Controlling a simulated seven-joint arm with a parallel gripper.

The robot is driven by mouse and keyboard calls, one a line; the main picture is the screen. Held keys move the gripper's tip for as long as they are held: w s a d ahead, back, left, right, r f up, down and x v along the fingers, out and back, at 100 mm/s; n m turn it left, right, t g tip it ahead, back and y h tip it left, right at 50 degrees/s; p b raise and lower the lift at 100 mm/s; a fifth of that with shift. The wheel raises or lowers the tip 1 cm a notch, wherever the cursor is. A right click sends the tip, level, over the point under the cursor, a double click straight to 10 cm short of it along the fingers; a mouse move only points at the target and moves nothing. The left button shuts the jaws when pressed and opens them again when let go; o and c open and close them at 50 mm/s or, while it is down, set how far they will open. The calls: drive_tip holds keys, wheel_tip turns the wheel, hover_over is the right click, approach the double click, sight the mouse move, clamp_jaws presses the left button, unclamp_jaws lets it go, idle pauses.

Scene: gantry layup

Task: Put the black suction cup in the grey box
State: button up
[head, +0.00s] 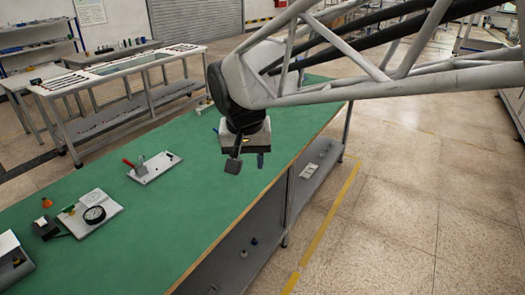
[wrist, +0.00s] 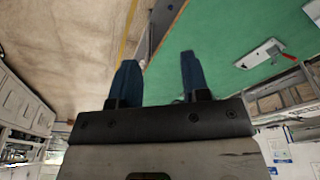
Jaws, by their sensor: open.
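My gripper (head: 247,163) hangs in the air over the right part of the green bench, near its front edge. In the wrist view its two blue fingers (wrist: 158,65) are apart with nothing between them. A light grey box (head: 8,243) is cut off by the left edge of the head view, at the far left of the bench, with a dark shape at its front. I cannot pick out the black suction cup for certain. A small dark object (head: 254,241) sits on the shelf under the bench, too small to identify.
On the green bench top (head: 135,240) are a white plate with a red-handled clamp (head: 154,167), a dial gauge (head: 94,215) on a plate, a black block (head: 45,228) and an orange piece (head: 47,202). The bench's middle front is clear. Another bench (head: 120,75) stands behind.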

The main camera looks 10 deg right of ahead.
drive_tip(key=s+d+f+n, duration=0.1)
drive_tip(key=s+d+f, duration=0.1)
drive_tip(key=s+d, duration=0.3)
drive_tip(key=s+d+f, duration=0.3)
drive_tip(key=s+d, duration=0.2)
drive_tip(key=s, duration=0.5)
drive_tip(key=shift+s+n+t, duration=0.25)
drive_tip(key=shift+n+t, duration=0.05)
drive_tip(key=shift+n, duration=0.1)
